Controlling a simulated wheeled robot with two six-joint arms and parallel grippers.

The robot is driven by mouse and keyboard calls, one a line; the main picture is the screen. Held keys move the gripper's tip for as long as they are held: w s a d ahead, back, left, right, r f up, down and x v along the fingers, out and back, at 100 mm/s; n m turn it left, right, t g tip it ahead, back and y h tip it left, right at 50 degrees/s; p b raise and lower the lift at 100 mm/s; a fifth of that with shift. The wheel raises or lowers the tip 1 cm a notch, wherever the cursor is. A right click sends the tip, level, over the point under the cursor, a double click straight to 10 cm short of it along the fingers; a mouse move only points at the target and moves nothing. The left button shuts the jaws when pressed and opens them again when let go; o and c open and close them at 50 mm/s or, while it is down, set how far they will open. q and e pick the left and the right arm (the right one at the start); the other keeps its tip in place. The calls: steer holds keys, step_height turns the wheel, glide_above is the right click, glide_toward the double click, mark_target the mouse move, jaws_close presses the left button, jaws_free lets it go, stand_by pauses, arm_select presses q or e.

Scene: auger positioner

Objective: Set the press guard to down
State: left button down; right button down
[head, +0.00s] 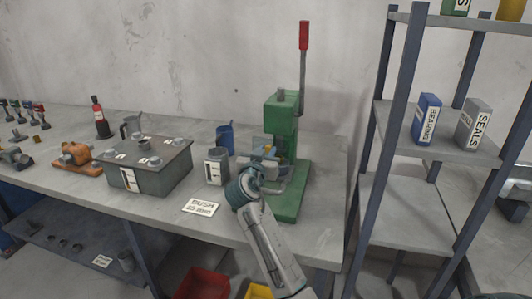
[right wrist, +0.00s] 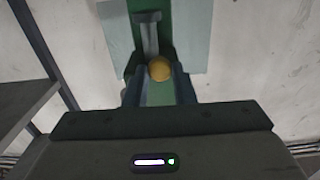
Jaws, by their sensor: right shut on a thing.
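The green arbor press (head: 283,115) stands at the right end of the bench, its red-tipped lever (head: 304,36) pointing up. The press guard shows as a pale see-through pane (right wrist: 192,35) in front of the green column in the right wrist view. A round yellow knob (right wrist: 160,69) sits at the pane's edge. My right gripper (right wrist: 160,85) is shut on this knob, one dark finger on each side. In the head view my right gripper (head: 264,168) reaches to the press front and partly hides the guard, so its height is hard to tell. My left gripper is out of view.
A grey canister (head: 216,168) and a blue cup (head: 225,138) stand just left of the press. A label card (head: 201,208) lies at the bench front. A grey box (head: 150,170) is farther left. A shelf rack (head: 408,210) stands to the right.

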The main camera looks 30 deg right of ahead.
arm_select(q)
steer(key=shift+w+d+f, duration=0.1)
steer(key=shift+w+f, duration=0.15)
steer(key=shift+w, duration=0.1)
arm_select(e)
steer(key=shift+f, duration=0.5)
steer(key=c, duration=1.2)
jaws_free()
steer(key=shift+c, duration=0.2)
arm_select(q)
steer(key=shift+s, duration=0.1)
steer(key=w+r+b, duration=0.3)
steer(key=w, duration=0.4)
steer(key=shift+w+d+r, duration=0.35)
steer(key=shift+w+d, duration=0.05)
arm_select(e)
steer(key=v, duration=1.1)
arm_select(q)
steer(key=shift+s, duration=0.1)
